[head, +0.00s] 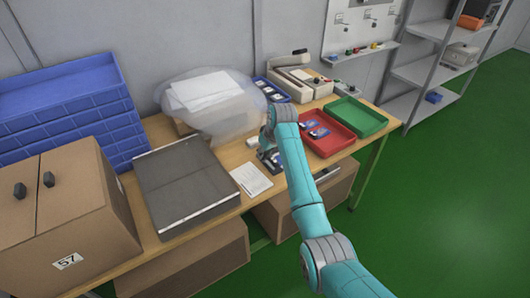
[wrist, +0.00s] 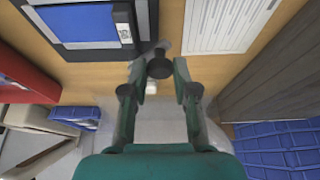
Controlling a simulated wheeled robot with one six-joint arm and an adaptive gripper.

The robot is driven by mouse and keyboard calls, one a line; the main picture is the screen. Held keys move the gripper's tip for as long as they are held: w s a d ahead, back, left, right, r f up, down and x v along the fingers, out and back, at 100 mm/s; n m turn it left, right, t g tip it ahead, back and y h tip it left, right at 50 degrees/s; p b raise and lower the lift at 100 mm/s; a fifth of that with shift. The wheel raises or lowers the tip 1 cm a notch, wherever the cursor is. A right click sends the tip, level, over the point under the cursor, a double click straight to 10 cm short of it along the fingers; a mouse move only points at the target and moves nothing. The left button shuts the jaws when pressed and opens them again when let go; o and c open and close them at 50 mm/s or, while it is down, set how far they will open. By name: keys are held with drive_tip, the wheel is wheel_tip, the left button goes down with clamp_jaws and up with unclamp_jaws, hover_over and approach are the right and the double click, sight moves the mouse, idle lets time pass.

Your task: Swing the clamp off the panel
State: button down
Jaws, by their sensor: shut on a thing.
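The panel (wrist: 75,22), a flat dark-framed piece with a blue and white face, lies on the wooden table at the top left of the wrist view. In the head view the panel's test spot (head: 271,160) is mostly behind my arm. The clamp (wrist: 159,68) shows a dark round knob between my fingertips, with a grey part reaching up beside the panel's right edge. My gripper (wrist: 158,70) is shut on this knob. In the head view my gripper (head: 266,143) is largely hidden by my wrist. I cannot tell whether the clamp presses on the panel.
A printed sheet (head: 251,180) lies left of the panel. A red tray (head: 343,139) with blue pieces and a green tray (head: 366,119) stand to the right. A dark grey flat box (head: 180,180) and a clear bag (head: 190,92) are left and behind.

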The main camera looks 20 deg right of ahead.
drive_tip(key=a+m, duration=0.1)
drive_tip(key=m+h, duration=0.1)
drive_tip(key=m, duration=0.1)
drive_tip(key=shift+w+a, duration=0.35)
drive_tip(key=shift+w+a+m+h, duration=0.35)
drive_tip(key=shift+m+h, duration=0.15)
drive_tip(key=shift+m, duration=0.5)
drive_tip(key=shift+w+a+m+h, duration=0.3)
drive_tip(key=shift+w+m+h, duration=0.15)
drive_tip(key=shift+m, duration=0.7)
drive_tip(key=shift+w+a+m+h, duration=0.25)
drive_tip(key=shift+w+m+h, duration=0.15)
drive_tip(key=shift+m, duration=0.75)
drive_tip(key=c, duration=0.9)
unclamp_jaws()
drive_tip(key=shift+w, duration=0.1)
drive_tip(key=v, duration=1.2)
drive_tip(key=shift+w, duration=0.1)
